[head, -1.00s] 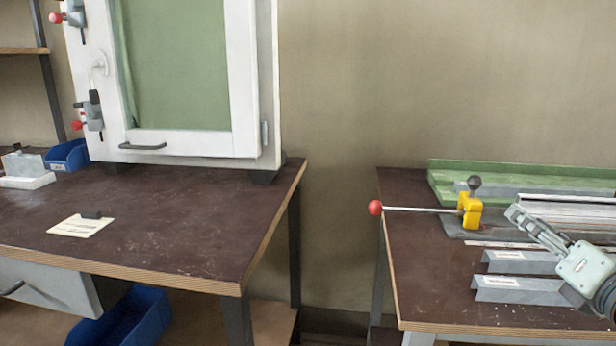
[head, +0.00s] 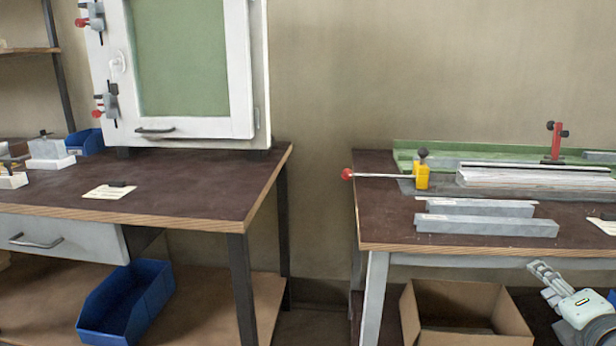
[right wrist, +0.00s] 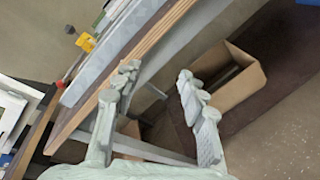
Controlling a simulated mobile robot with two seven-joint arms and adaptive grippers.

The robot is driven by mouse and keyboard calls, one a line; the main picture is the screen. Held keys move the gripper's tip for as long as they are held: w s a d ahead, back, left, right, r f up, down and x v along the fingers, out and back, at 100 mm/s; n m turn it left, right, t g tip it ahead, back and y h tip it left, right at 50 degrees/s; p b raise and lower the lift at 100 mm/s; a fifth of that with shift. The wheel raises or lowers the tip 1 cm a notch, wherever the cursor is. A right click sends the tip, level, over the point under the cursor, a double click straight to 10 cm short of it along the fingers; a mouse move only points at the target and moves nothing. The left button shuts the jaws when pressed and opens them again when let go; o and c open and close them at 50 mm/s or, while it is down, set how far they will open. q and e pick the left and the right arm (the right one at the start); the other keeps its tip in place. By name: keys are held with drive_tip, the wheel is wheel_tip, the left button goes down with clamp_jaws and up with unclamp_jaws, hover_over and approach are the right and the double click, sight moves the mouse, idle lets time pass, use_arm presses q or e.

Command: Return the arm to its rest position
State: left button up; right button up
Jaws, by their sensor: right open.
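My right gripper (head: 541,270) is at the lower right of the head view, in front of the right bench (head: 385,217) and below its top edge. In the right wrist view its two fingers (right wrist: 158,73) are spread apart with nothing between them. The bench holds a yellow clamp (head: 422,177) with a red-knobbed rod, a long pale profile (head: 530,178), and two grey profile pieces (head: 486,225) near the front edge. My left gripper is not in view.
An open cardboard box (head: 412,310) stands under the right bench, close to the gripper; it also shows in the right wrist view (right wrist: 240,82). The left bench (head: 200,195) carries a white-framed panel (head: 243,70). A blue bin (head: 127,303) sits on its lower shelf. A gap separates the benches.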

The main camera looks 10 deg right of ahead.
drive_tip(key=s+f+m+g, duration=0.2)
drive_tip(key=s+f+m, duration=0.15)
drive_tip(key=f, duration=0.45)
drive_tip(key=s+f+m+g, duration=0.2)
drive_tip(key=f+m, duration=0.2)
drive_tip(key=f, duration=0.4)
drive_tip(key=s+f+m+g, duration=0.2)
drive_tip(key=s+f+m, duration=0.15)
drive_tip(key=f, duration=0.45)
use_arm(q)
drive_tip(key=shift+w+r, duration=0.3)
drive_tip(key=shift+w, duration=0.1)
use_arm(e)
drive_tip(key=s+a+f+m+g+y, duration=0.2)
drive_tip(key=s+a+f+m, duration=0.2)
drive_tip(key=a+f, duration=0.5)
drive_tip(key=s+a+f+m+g+y, duration=0.2)
drive_tip(key=s+a+f+m+g, duration=0.1)
drive_tip(key=a+f, duration=0.6)
drive_tip(key=shift+s+a+m, duration=0.5)
drive_tip(key=shift+a+m, duration=0.2)
drive_tip(key=shift+a, duration=1)
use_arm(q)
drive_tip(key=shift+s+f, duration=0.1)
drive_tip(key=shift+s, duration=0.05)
